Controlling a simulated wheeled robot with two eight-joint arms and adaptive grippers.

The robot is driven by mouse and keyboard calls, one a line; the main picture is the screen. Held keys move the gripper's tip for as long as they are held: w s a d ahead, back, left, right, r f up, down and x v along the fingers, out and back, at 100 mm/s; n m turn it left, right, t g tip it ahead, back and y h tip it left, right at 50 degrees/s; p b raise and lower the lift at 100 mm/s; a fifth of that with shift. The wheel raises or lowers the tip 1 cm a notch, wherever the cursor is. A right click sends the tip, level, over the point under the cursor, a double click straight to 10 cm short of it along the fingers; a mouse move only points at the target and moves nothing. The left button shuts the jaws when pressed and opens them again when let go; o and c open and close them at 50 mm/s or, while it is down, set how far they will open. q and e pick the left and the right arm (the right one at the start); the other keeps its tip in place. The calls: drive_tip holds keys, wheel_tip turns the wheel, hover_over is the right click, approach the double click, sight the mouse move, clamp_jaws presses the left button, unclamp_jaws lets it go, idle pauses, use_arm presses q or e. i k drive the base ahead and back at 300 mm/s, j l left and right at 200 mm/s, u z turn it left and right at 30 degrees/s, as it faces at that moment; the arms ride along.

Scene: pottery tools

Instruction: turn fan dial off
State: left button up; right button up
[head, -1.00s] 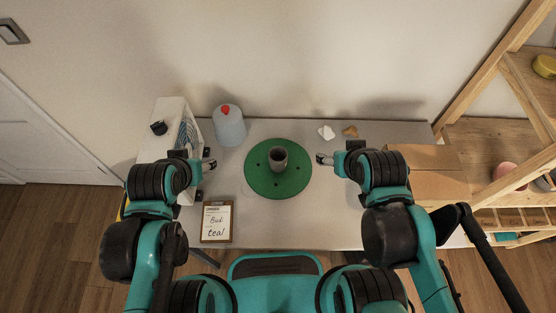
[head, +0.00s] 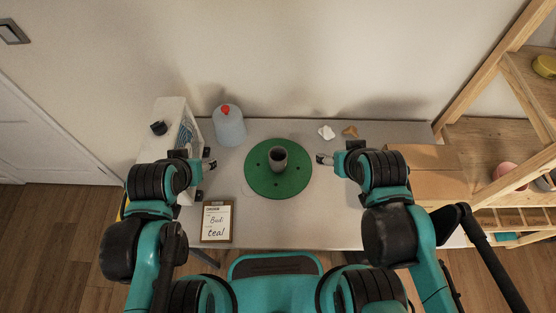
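The fan is a white box (head: 172,112) at the left end of the table, with blue curved marks on its right side. A black dial (head: 158,128) sits on its top face, and nothing touches it. My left gripper (head: 209,159) is to the right of the fan and lower in the picture than the dial, apart from it. Its fingers look parted and empty. My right gripper (head: 322,158) is to the right of the green wheel, holding nothing that I can see. Its finger gap is too small to tell.
A green round wheel (head: 262,187) with a grey cup (head: 278,158) stands mid-table. A pale blue bottle with a red cap (head: 229,126) stands behind my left gripper. A clipboard (head: 216,236) lies at the front. A cardboard box (head: 425,160) and wooden shelves (head: 490,185) are right.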

sight(159, 127)
drive_tip(key=k+u, duration=0.15)
drive_tip(key=u, duration=0.3)
drive_tip(key=k+j+u, duration=0.1)
drive_tip(key=u, duration=0.3)
